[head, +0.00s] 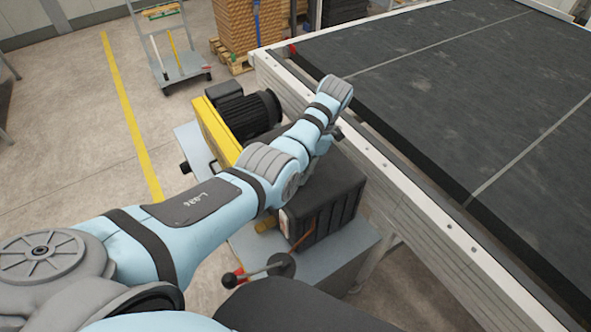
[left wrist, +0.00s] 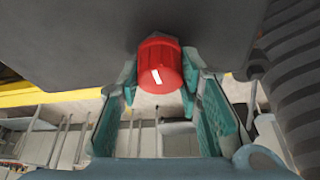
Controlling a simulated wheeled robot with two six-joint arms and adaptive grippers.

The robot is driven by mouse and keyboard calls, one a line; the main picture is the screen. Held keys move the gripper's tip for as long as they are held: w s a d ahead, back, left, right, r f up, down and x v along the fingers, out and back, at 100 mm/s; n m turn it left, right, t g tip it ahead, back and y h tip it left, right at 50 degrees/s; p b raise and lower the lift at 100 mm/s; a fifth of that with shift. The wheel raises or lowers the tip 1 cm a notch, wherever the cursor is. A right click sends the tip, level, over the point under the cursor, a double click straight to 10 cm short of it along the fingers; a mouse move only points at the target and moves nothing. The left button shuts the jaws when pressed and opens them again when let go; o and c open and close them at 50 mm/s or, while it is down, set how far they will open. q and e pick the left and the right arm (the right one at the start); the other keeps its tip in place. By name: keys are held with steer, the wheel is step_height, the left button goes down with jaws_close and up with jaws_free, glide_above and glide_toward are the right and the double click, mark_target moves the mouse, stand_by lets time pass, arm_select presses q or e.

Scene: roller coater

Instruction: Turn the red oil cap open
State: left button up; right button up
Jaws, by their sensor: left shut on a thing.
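The red oil cap (left wrist: 160,62) sits at the top middle of the left wrist view, against a dark grey housing (left wrist: 75,45). It is round and ribbed, and a short white mark on its face stands nearly upright, tilted slightly. My left gripper (left wrist: 161,84) has its teal fingers on either side of the cap and is shut on it. In the head view my left arm reaches over the machine; the cap does not show there and the gripper is mostly hidden behind the arm. My right gripper is in neither view.
The dark gearbox (head: 343,197) and a black finned motor (head: 252,113) stand on a grey base (head: 345,258). The long black conveyor bed (head: 430,80) with a pale frame borders the right.

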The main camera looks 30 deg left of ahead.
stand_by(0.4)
arm_select(q)
steer(key=o, duration=1.1)
steer(key=shift+o, duration=0.2)
steer(key=v, duration=0.7)
steer(key=shift+d+r, duration=0.15)
steer(key=shift+r, duration=0.05)
steer(key=shift+w+f, duration=0.1)
steer(key=shift+w, duration=0.05)
